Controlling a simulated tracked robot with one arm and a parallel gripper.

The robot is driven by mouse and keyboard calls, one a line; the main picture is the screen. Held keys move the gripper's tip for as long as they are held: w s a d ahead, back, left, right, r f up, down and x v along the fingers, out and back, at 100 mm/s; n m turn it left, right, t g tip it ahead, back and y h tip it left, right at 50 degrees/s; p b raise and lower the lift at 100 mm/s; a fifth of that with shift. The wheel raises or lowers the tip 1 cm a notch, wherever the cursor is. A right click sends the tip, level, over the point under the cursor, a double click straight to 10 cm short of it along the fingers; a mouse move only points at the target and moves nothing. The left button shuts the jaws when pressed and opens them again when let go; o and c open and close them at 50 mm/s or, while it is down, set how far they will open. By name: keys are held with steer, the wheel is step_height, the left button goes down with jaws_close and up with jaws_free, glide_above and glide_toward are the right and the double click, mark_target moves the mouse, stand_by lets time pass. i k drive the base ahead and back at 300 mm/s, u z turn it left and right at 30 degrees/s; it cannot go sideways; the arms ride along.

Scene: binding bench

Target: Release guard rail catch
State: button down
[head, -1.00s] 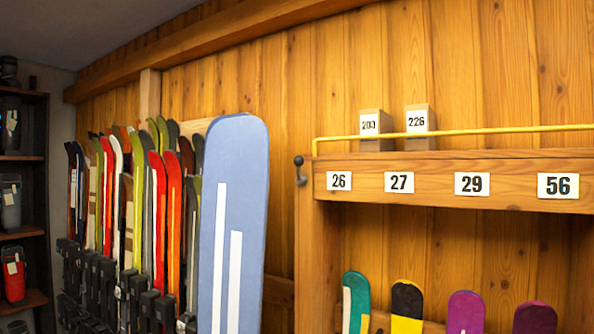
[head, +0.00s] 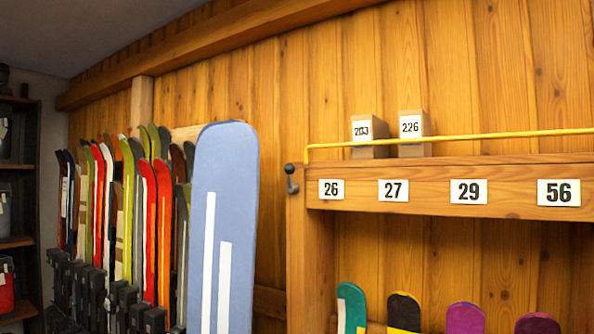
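A yellow guard rail (head: 450,139) runs along the front of the top shelf (head: 430,203), with its left end bent down to the shelf. A small dark catch with a rounded knob (head: 291,178) sits on the left end of the shelf frame, just left of the rail's bent end. Two cardboard boxes stand behind the rail: one labelled 203 (head: 368,137) and one labelled 226 (head: 412,132). My gripper is not in view.
A large blue board (head: 224,230) stands upright left of the shelf. Several skis (head: 120,200) stand in a rack further left, beside dark shelving (head: 20,200). Coloured board tips (head: 465,317) show below the shelf. Open space lies before the catch.

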mark_target(292, 188)
steer(key=z, duration=0.15)
steer(key=i, duration=1.2)
steer(key=u, duration=0.35)
